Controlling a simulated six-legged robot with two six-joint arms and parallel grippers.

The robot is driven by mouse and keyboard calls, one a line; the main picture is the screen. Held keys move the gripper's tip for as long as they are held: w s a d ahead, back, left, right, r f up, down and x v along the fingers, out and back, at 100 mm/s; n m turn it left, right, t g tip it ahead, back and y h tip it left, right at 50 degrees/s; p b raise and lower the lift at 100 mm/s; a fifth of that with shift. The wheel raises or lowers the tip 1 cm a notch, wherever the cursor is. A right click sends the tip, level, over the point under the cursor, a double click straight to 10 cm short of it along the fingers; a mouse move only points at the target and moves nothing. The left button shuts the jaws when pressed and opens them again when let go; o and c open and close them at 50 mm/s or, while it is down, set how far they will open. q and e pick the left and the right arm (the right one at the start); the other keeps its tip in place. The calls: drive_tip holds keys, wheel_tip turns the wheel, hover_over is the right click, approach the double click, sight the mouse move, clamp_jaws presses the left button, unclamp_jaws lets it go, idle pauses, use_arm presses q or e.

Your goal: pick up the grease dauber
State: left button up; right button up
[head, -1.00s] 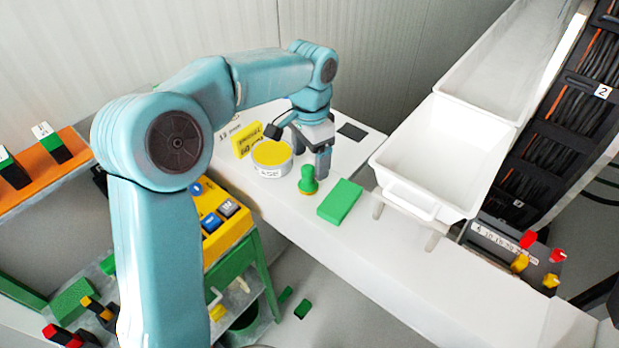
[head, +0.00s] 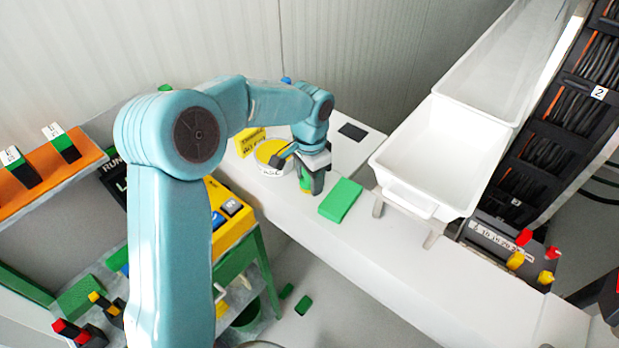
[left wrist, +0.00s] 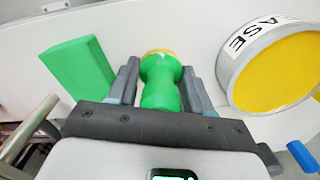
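The grease dauber is a green knobbed handle with a yellowish end. It shows in the left wrist view (left wrist: 160,82), between the two grey fingers of my left gripper (left wrist: 160,88). The fingers stand on either side of it, with a narrow gap visible, so the gripper looks open around it. In the head view my left gripper (head: 313,182) is down at the white bench, and only part of the green dauber (head: 305,184) shows; the fingers hide the rest. My right gripper is not in view.
A grease tin with a yellow top (head: 268,151) stands close to the left of the gripper. A green block (head: 340,200) lies just right of it. A white bin (head: 440,155) stands further right. The bench front (head: 400,255) is clear.

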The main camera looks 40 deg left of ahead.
use_arm(q)
drive_tip(key=shift+s+d+r, duration=0.1)
drive_tip(key=shift+s+r, duration=0.1)
drive_tip(key=shift+s, duration=0.05)
drive_tip(key=shift+c, duration=1)
drive_tip(key=shift+w+r, duration=0.15)
drive_tip(key=shift+w, duration=0.1)
wheel_tip(320, 180, up, 20)
drive_tip(key=shift+f, duration=0.2)
drive_tip(key=shift+s, duration=0.2)
